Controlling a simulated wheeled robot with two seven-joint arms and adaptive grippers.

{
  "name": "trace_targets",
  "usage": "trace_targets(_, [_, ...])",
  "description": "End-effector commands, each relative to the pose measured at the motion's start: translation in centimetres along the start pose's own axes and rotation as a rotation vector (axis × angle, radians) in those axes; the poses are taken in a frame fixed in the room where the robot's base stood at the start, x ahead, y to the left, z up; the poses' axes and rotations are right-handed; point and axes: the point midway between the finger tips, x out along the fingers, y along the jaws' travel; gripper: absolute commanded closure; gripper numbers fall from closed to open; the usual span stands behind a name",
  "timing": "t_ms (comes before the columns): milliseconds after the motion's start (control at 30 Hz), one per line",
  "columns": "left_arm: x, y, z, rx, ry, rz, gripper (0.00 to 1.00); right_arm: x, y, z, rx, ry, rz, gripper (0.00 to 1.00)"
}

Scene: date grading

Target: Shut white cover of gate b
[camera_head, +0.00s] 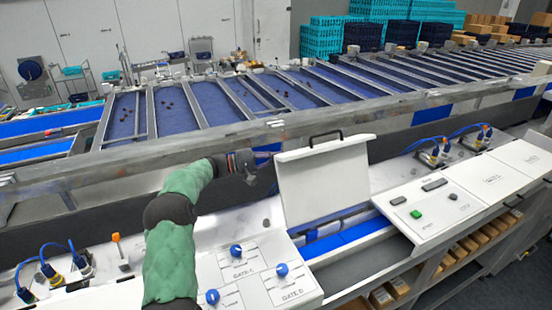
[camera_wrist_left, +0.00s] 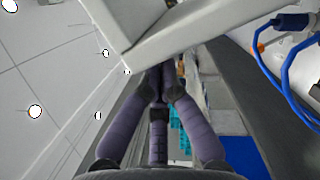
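The white cover (camera_head: 325,185) stands raised, tilted slightly back, above an open channel with blue strips (camera_head: 340,237). A dark handle (camera_head: 325,137) is on its top edge. I cannot read a gate b label on it. My left gripper (camera_head: 269,153) is at the cover's upper left edge, with its tips close to or partly behind it; contact cannot be told. In the left wrist view its dark purple fingers (camera_wrist_left: 161,78) converge at the tips with nothing visible held. A pale panel edge (camera_wrist_left: 190,32) lies just above them. My right gripper is not in view.
A white panel with blue knobs (camera_head: 237,250) lies left of the channel. A white panel with a green button (camera_head: 416,214) lies right. A long grey rail (camera_head: 330,116) runs behind the cover. Blue cables (camera_head: 470,130) stand at right.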

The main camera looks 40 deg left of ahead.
Motion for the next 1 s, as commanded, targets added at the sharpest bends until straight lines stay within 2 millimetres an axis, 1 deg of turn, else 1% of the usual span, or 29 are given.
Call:
trace_targets(33, [0.1, -0.1, 0.2, 0.012, -0.001, -0.002, 1.0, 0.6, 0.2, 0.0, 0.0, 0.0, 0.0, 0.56])
trace_targets(367, [0.3, 0.0, 1.2, 0.049, -0.002, -0.011, 1.0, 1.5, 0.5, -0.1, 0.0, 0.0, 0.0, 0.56])
trace_targets(567, [0.6, -0.1, 2.6, 0.107, -0.003, -0.025, 1.0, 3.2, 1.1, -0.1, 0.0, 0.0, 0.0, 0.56])
trace_targets(667, [0.9, -0.3, 3.7, 0.152, -0.003, -0.036, 1.0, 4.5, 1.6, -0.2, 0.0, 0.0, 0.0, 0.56])
trace_targets(1000, [2.1, -1.3, 8.4, 0.349, -0.003, -0.085, 1.0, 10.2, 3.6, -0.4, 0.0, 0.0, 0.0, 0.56])
